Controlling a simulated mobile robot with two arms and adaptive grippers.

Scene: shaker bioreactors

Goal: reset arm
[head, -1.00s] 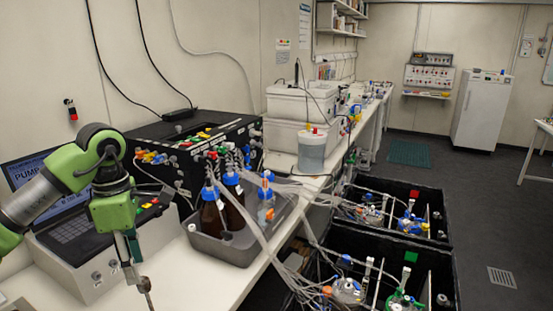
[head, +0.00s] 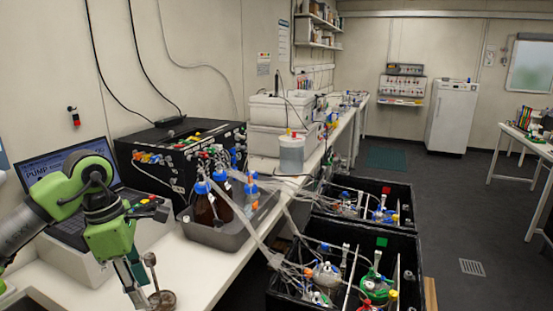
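My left arm, green and grey, comes in from the left edge, in front of the laptop (head: 65,165). It bends at the elbow and wrist, and the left gripper (head: 137,288) hangs down over the white bench near the bottom of the head view. Its fingers point down and are seen from the side, so I cannot tell whether they are open or shut. Just right of the fingers is a small dark metal piece with a thin stem and round base (head: 162,300); whether they touch is unclear. My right gripper is not in view.
A grey tray (head: 238,232) with brown bottles (head: 207,207) stands on the white bench (head: 190,265). Behind it is a black control box (head: 172,160). Black bins (head: 385,245) with vessels and tubes stand right of the bench.

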